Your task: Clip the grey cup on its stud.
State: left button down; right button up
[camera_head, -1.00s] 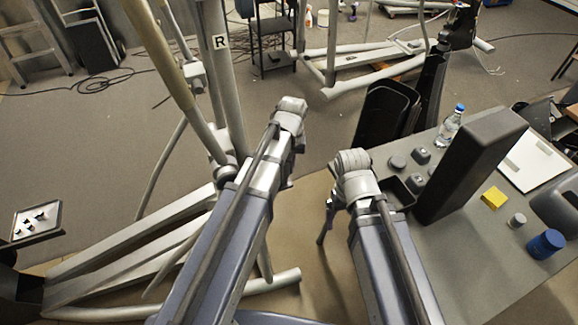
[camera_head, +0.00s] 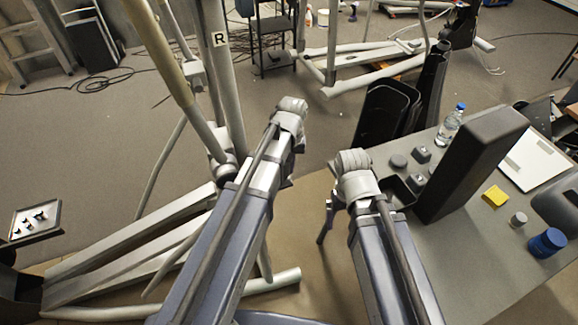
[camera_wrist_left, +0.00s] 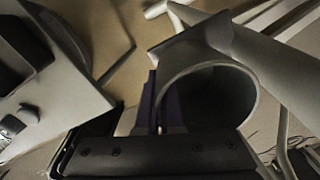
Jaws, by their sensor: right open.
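The grey cup (camera_wrist_left: 181,78) shows in the left wrist view as a wide, hollow grey ring with its dark opening facing the camera. My left gripper (camera_wrist_left: 160,100) has its two dark purple fingers close together at the cup's left rim, with the cup wall between them. In the head view my left arm reaches up past the lower end of the metal frame; its fingers and the cup are hidden there. My right gripper (camera_head: 323,226) hangs empty and open beside the table, fingers pointing down. I cannot make out the stud.
A metal exercise frame (camera_head: 150,235) with long tubes and rails stands at the left. The table (camera_head: 470,265) at right carries a tall black box (camera_head: 470,165), a bottle (camera_head: 451,125), a yellow block (camera_head: 495,196) and a blue jar (camera_head: 547,242). A small tray (camera_head: 35,222) sits far left.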

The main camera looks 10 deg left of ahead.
pick_arm(q)
jog(key=shift+f, duration=0.15)
jog(key=c, duration=1)
grip_release()
jog(key=r+p, duration=0.3)
jog(key=r, duration=0.1)
jog(key=r+p, duration=0.3)
jog(key=p, duration=0.1)
jog(key=shift+d+r+p, duration=0.2)
jog(key=shift+r+p, duration=0.1)
jog(key=shift+r, duration=0.1)
